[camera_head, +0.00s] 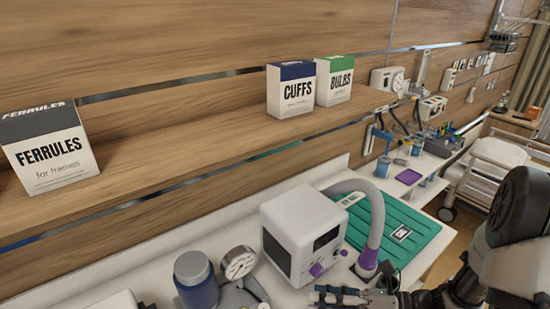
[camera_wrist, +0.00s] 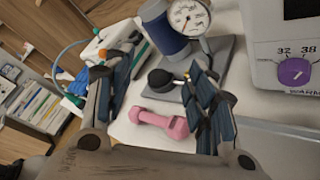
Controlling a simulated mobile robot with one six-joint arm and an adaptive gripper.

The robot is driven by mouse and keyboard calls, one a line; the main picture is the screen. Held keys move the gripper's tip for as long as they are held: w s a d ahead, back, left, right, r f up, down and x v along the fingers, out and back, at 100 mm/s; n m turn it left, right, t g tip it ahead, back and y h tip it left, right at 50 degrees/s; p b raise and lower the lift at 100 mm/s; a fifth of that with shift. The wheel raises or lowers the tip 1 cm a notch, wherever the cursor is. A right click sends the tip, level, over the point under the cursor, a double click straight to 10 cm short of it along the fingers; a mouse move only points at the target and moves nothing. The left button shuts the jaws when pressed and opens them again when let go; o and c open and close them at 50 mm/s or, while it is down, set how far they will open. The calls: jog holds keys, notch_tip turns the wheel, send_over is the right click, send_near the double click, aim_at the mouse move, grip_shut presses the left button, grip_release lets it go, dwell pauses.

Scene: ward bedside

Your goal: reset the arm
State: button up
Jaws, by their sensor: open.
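My gripper (camera_wrist: 165,105) is open in the wrist view, its two dark padded fingers spread apart with nothing held between them. Beyond the fingers a pink dumbbell (camera_wrist: 160,123) lies on the white counter, apart from any grip. In the head view part of my gripper (camera_head: 340,297) shows at the bottom edge, close in front of the white machine. My arm comes in from the lower right there. Most of the fingers are hard to make out in the head view.
A white machine (camera_head: 301,236) with a grey hose (camera_head: 372,215) stands beside a green mat (camera_head: 420,229). A gauge (camera_head: 238,262) and a blue canister (camera_head: 195,281) stand left. Boxes labelled FERRULES (camera_head: 49,150), CUFFS (camera_head: 291,91) and BULBS (camera_head: 334,82) sit on the wooden shelf (camera_head: 190,135).

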jog(key=s+a+r+n+g+h+b, duration=0.1)
jog(key=s+a+r+n+g+h, duration=0.15)
jog(key=s+n, duration=0.4)
jog(key=s+a+r+n+g+h, duration=0.1)
jog(key=s+r+n+g+h, duration=0.25)
jog(key=n, duration=0.55)
jog(key=s+d+r+n+t+h, duration=0.2)
jog(key=d+n+t+h, duration=0.1)
jog(key=n, duration=0.4)
jog(key=s+d+r+n+t+h+b, duration=0.1)
jog(key=s+d+r+n+t+h, duration=0.1)
jog(key=n+h, duration=0.4)
jog(key=shift+d+r+n+t, duration=0.8)
jog(key=shift+d+r+n, duration=0.05)
jog(key=shift+s, duration=0.1)
jog(key=shift+c, duration=0.2)
